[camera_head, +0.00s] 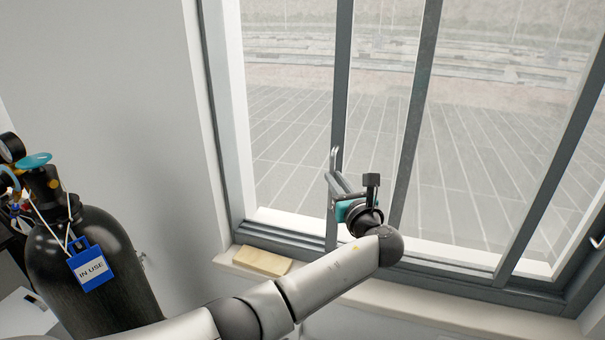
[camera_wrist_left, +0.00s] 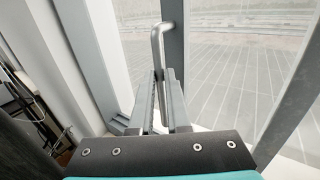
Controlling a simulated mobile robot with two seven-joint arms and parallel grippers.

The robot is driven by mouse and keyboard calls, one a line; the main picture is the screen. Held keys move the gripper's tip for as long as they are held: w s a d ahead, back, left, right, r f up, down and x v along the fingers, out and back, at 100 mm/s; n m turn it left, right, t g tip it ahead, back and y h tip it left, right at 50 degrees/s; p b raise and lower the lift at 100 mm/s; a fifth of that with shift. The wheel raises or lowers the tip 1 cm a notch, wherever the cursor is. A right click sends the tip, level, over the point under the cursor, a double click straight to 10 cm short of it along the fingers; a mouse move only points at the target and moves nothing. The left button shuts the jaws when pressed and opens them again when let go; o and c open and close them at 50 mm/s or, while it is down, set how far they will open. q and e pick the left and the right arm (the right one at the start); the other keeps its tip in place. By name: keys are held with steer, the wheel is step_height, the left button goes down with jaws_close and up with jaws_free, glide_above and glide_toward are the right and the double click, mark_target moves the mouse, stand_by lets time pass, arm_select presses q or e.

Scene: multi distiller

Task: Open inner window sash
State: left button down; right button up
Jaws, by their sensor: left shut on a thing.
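The inner window sash (camera_head: 343,70) has a grey vertical stile that meets a bent metal handle (camera_head: 334,158). My left gripper (camera_head: 337,186) is at this handle, in front of the stile. In the left wrist view, the handle (camera_wrist_left: 157,48) rises between the two fingers (camera_wrist_left: 160,98), which are shut on it. The stile also shows just behind the handle in the left wrist view (camera_wrist_left: 173,40). My right gripper is in neither view.
A second grey upright (camera_head: 418,100) stands to the right of the handle. A tan block (camera_head: 262,261) lies on the sill (camera_head: 390,296). A black gas cylinder (camera_head: 95,265) with a blue "IN USE" tag (camera_head: 90,268) stands at the left. Another bright metal handle (camera_head: 597,243) shows at the right edge.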

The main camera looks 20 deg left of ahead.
mark_target(352, 183)
arm_select(q)
steer(key=shift+w+d, duration=0.2)
steer(key=shift+d, duration=1.55)
steer(key=c, duration=0.9)
jaws_free()
steer(key=shift+a, duration=0.1)
steer(key=b+v, duration=0.1)
steer(key=v, duration=1.4)
steer(key=shift+s, duration=0.1)
